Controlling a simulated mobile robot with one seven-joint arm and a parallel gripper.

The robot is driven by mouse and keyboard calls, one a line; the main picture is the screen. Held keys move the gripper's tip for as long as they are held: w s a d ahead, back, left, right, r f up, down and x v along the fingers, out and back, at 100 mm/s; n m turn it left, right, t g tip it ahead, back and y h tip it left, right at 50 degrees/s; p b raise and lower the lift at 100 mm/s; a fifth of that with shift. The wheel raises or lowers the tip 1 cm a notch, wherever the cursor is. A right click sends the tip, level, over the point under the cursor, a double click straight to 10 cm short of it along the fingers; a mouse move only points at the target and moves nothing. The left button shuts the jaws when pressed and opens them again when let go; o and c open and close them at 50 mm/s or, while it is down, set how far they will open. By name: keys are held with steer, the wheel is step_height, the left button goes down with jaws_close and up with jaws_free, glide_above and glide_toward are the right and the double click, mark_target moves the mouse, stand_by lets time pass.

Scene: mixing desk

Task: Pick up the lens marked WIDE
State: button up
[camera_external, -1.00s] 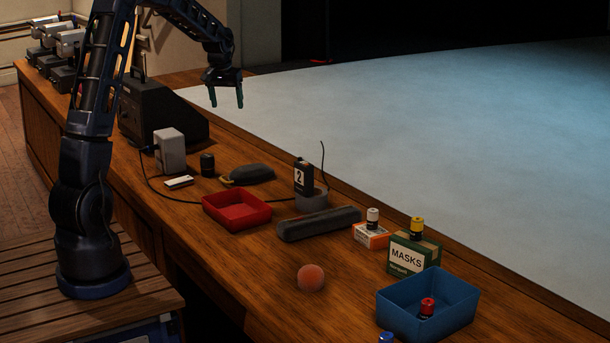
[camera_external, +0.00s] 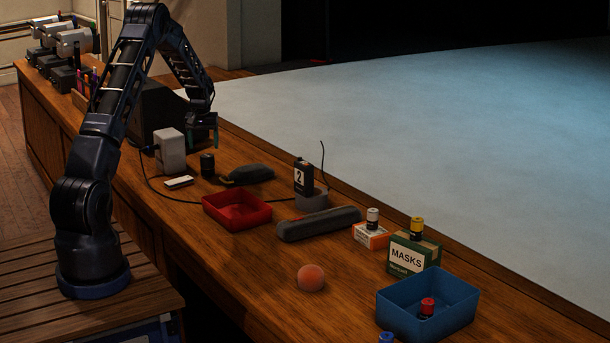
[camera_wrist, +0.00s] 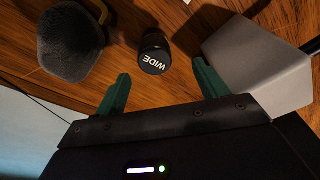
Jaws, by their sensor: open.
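The lens marked WIDE (camera_wrist: 153,55) is a small black cylinder standing on the wooden desk, with white lettering on its top. In the external view it is the dark lens (camera_external: 207,164) between the grey box and the dark pouch. My gripper (camera_wrist: 160,85) is open and empty, with green fingers pointing toward the desk. In the wrist view the lens lies ahead of and between the two fingertips, apart from them. In the external view my gripper (camera_external: 202,133) hangs above and just behind the lens.
A grey box (camera_external: 170,149) stands close left of the lens, and a dark pouch (camera_external: 250,174) lies to its right. In the wrist view, the pouch (camera_wrist: 70,42) is left and the box (camera_wrist: 258,58) right. A red tray (camera_external: 236,222) and white block (camera_external: 179,182) are nearby.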

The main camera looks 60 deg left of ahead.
mark_target(208, 165)
steer(key=f, duration=0.4)
steer(key=shift+w+a+f, duration=0.3)
steer(key=shift+w+f, duration=0.1)
steer(key=shift+f, duration=0.65)
steer(key=shift+w+d+f, duration=0.1)
steer(key=shift+w+f, duration=0.05)
steer(key=shift+f, duration=0.75)
steer(key=shift+w+a+f, duration=0.1)
steer(key=shift+w+f, duration=0.1)
steer(key=shift+f, duration=0.65)
steer(key=c, duration=1.3)
steer(key=shift+r, duration=0.1)
